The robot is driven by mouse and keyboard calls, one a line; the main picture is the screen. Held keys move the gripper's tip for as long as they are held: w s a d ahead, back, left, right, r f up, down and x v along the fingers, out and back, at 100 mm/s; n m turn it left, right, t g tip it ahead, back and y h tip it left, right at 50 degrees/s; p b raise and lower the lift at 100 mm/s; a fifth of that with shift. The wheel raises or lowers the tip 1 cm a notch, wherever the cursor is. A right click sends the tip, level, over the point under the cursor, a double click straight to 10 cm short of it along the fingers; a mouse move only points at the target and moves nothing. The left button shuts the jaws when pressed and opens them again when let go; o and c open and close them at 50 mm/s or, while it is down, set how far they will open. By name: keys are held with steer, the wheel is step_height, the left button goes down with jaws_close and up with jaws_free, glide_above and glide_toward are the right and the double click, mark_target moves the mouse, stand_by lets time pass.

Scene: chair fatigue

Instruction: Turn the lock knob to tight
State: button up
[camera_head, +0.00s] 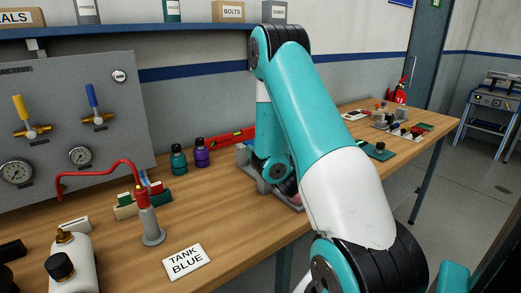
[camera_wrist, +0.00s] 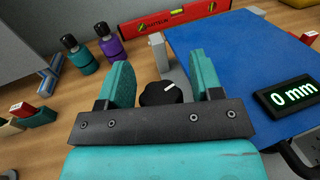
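The lock knob (camera_wrist: 158,94) is black and round with a white pointer line aimed right and slightly up in the wrist view. No tight or loose label shows. My gripper (camera_wrist: 160,68) is open, with one teal finger on each side of the knob. Gaps show between the fingers and the knob, so nothing is gripped. The gripper's dark palm bar covers the knob's near edge. In the head view my arm hides the knob, and only part of the grey fixture (camera_head: 244,157) shows behind it.
A red level (camera_wrist: 170,18) lies behind. A teal bottle (camera_wrist: 77,54) and a purple bottle (camera_wrist: 107,43) stand left.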

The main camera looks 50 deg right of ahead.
steer(key=c, duration=0.7)
steer(key=shift+a, duration=0.25)
steer(key=shift+c, duration=0.3)
steer(key=shift+d, duration=0.25)
steer(key=shift+f+b, duration=0.1)
steer(key=shift+b, duration=0.6)
